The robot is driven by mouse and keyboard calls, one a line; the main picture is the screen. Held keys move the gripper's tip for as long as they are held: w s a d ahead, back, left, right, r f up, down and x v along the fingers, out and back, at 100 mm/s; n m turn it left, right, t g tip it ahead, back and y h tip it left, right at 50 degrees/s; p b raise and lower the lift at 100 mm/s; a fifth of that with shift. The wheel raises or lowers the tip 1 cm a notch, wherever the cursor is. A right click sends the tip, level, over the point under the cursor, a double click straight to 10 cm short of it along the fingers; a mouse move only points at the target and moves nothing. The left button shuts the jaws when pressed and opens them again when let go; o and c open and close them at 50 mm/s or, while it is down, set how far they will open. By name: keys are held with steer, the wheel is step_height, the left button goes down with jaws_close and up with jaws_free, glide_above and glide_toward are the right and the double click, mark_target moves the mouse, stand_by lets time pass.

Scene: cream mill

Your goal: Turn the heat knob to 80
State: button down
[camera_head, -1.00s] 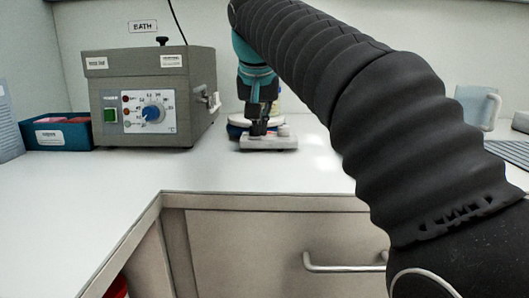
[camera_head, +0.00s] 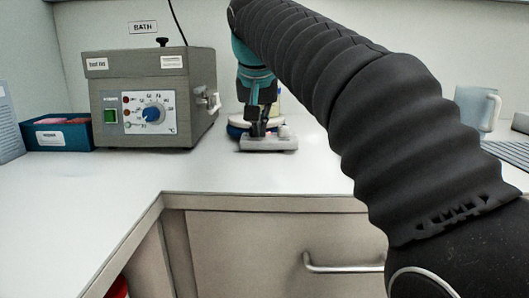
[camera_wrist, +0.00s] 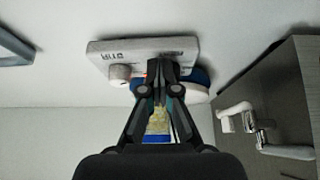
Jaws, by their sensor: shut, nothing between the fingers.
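A low light-grey stirrer unit (camera_head: 270,144) stands on the bench right of the grey bath. In the wrist view, the unit (camera_wrist: 110,50) appears upside down, with a label that seems to read STIR and a second label partly covered. A pale round knob (camera_wrist: 120,73) sits below the first label. My gripper (camera_wrist: 165,70) is shut, with its tips at the unit's front near the second label. Any knob there is hidden behind the fingers, so its setting and contact cannot be told. In the head view, my gripper (camera_head: 257,130) points down at the unit.
The grey bath (camera_head: 140,75) has its own blue dial knob (camera_head: 152,114) and a side tap (camera_head: 210,101). A round white-and-blue thing (camera_wrist: 197,90) lies close behind the fingers. A blue box (camera_head: 60,137) stands left, a mug (camera_head: 474,108) right. The front bench is clear.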

steer(key=shift+a+p, duration=0.65)
steer(key=shift+p, duration=0.35)
steer(key=shift+w+a+p, duration=0.1)
steer(key=shift+a+p, duration=0.35)
steer(key=shift+p, duration=0.25)
stand_by(0.5)
steer(key=shift+s+a, duration=0.15)
steer(key=shift+s, duration=0.25)
steer(key=shift+r, duration=3)
